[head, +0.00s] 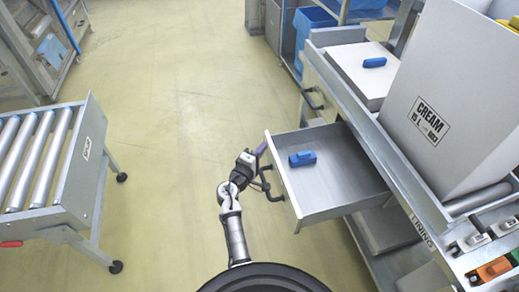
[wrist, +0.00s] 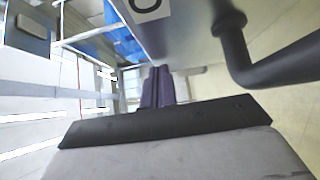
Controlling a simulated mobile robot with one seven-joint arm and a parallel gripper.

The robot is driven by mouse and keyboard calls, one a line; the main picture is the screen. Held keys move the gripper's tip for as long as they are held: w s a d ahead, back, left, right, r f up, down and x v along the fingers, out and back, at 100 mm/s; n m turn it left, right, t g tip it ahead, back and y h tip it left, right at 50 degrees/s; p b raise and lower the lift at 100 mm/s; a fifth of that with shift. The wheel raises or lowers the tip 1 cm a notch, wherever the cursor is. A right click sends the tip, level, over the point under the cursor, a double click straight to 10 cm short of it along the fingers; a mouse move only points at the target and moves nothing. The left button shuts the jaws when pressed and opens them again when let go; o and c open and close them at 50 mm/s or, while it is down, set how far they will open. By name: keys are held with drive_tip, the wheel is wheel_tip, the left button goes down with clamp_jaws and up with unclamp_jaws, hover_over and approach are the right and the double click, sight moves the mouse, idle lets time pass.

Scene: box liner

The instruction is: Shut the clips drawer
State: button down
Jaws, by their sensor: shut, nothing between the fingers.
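The clips drawer (head: 335,188) is a grey metal drawer, pulled well out of the bench on the right in the head view. One blue clip (head: 302,158) lies inside it. Its dark handle (head: 266,183) is on the front panel facing left, and looms large in the wrist view (wrist: 262,72). The drawer's front panel (wrist: 185,28) spans the top of the wrist view. My gripper (head: 262,148) is shut and empty, its purple fingers (wrist: 158,88) together, beside the outer face of the front near its far corner and the handle. I cannot tell whether it touches.
The lining bench (head: 420,205) holds a large white CREAM box (head: 440,100) and a smaller box with a blue clip (head: 374,62) on it. Another drawer handle (head: 312,97) lies beyond. A roller conveyor (head: 70,190) stands at left. The floor between is clear.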

drive_tip(key=shift+d, duration=0.15)
drive_tip(key=w+d, duration=0.2)
drive_tip(key=d, duration=0.6)
drive_tip(key=w+d+b, duration=0.1)
drive_tip(key=w+d, duration=0.2)
drive_tip(key=d, duration=0.6)
drive_tip(key=w+d+b, duration=0.1)
drive_tip(key=w+d, duration=0.2)
drive_tip(key=d, duration=0.6)
drive_tip(key=shift+w, duration=0.2)
drive_tip(key=shift+a, duration=0.15)
